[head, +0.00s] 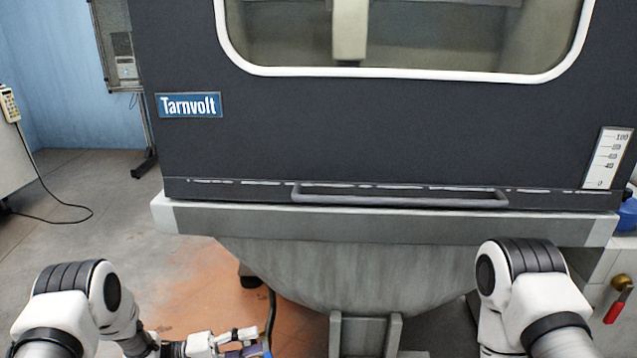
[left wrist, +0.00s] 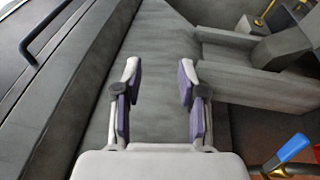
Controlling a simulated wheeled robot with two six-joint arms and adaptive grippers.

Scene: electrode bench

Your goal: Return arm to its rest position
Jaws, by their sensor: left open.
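My left arm (head: 75,300) comes in at the lower left of the head view, bent downward. My left gripper (head: 240,343) shows at the bottom edge of that view, below the machine's front, partly cut off. In the left wrist view the left gripper (left wrist: 158,95) is open, its two purple-padded fingers apart with nothing between them. Behind the fingers is the grey sloped underside of the machine (left wrist: 160,50). My right arm (head: 530,295) shows at the lower right of the head view, and its gripper is out of view.
A large dark machine (head: 350,130) marked Tarnvolt fills the middle, with a window and a long handle (head: 400,197). Its grey ledge (head: 380,225) juts out over the sloped base. A red-handled valve (head: 617,305) is at the right. Open floor (head: 90,185) lies to the left.

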